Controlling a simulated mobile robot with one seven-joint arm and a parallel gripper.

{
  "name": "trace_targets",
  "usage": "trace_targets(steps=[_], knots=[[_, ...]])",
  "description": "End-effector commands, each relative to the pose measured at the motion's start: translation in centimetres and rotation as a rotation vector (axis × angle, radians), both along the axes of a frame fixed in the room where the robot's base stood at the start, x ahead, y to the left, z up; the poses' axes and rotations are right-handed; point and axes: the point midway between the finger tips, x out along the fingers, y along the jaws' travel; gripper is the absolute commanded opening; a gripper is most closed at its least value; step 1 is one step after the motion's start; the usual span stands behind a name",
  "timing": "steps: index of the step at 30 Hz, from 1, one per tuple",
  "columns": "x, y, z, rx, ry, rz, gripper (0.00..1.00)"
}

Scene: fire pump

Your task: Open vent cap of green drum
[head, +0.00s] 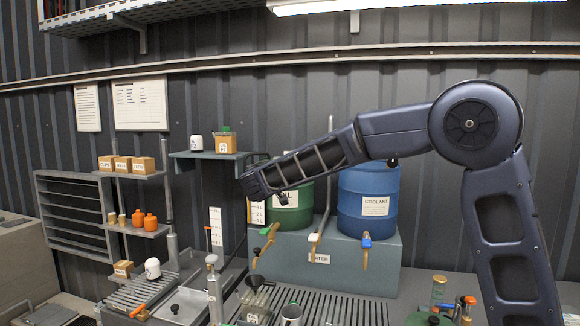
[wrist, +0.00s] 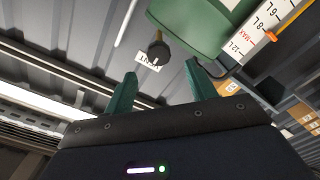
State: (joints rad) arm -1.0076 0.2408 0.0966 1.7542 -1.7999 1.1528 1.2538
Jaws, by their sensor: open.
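The green drum (head: 291,213) stands on a grey stand in the head view, its upper part covered by my arm. In the wrist view the drum (wrist: 185,22) fills the top middle. A small black knob (wrist: 158,52), which looks like the vent cap, shows beside the drum's edge, with a white label (wrist: 147,64) next to it. In the wrist view my gripper (wrist: 162,68) is open and empty, with the knob between and just beyond its green fingertips in the picture. The exact gap in depth cannot be told.
A blue coolant drum (head: 367,190) stands close right of the green drum. A gauge strip (wrist: 262,27) runs beside the green drum in the wrist view. A wall shelf (head: 195,155) with a jar and a box is to the left. Taps hang in front of the stand (head: 345,262).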

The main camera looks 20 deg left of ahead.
Motion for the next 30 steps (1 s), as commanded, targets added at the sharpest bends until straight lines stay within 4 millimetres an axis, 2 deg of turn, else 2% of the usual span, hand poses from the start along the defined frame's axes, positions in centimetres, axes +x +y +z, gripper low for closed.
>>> trace_targets(steps=[5,12,18,24,30], knots=[[2.3,-0.1,-0.1,-0.001,0.001,-0.004,0.56],[6.4,-0.2,-0.1,-0.002,0.001,-0.004,0.56],[9.1,-0.1,-0.1,-0.002,0.003,-0.003,0.56],[10.3,-0.2,0.0,-0.001,0.002,-0.004,0.56],[10.5,-0.2,0.0,-0.002,0.002,-0.004,0.56]])
